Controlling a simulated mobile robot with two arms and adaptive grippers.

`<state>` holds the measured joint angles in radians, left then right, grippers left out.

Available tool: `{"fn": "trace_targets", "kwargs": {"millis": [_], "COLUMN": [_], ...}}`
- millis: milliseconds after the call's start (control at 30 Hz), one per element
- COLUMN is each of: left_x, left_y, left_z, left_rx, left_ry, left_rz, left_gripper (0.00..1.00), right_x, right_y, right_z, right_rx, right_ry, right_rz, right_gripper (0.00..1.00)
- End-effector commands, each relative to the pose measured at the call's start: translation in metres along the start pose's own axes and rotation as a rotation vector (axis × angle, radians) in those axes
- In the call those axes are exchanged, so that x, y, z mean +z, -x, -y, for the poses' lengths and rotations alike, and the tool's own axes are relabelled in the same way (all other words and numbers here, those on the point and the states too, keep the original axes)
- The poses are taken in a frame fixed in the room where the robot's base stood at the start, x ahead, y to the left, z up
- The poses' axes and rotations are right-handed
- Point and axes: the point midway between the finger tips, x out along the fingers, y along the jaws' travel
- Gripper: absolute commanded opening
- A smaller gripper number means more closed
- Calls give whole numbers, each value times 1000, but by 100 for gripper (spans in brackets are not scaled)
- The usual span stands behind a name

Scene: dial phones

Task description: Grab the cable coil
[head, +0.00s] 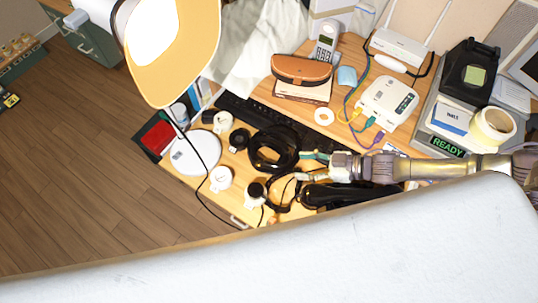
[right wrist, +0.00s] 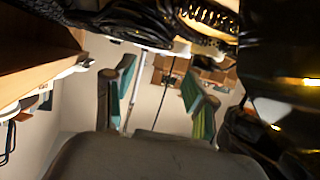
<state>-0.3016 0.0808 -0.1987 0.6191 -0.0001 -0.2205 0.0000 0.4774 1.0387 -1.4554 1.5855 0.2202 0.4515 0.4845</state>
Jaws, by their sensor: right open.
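The black cable coil (head: 256,150) lies on the wooden desk, at the front edge of the keyboard. My right gripper (head: 304,166) reaches in from the right and is open. Its fingertips are close to the right side of the coil, with nothing visible between them. I cannot tell whether they touch it. In the right wrist view the two fingers with teal pads (right wrist: 160,82) stand apart. Dark cable-like loops run along the top of that view; I cannot tell for sure which part is the coil. My left gripper is not in view.
A dark keyboard (head: 232,104) lies behind the coil. A long black object (head: 345,194) lies just below my right gripper. White pieces (head: 220,178) and the lamp's round base (head: 196,153) stand to the left. A lamp shade (head: 172,50) hangs at upper left.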

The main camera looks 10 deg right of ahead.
Motion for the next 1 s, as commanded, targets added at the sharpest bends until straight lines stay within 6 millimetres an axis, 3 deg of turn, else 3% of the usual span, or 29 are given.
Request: {"fn": "trace_targets", "kwargs": {"millis": [233, 467, 800, 1000], "left_x": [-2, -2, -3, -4], "left_y": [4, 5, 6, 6], "left_z": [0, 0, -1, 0], "left_rx": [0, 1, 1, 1], "left_ry": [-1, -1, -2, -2], "left_rz": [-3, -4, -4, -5], "left_gripper": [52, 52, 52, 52], "right_x": [-2, -1, -1, 0], "right_y": [-48, -66, -112, -117], "right_z": [0, 1, 0, 0], "right_rx": [-1, -1, 0, 0], "right_ry": [0, 0, -1, 0], "right_rz": [-2, 0, 0, 1], "right_gripper": [56, 56, 56, 56]}}
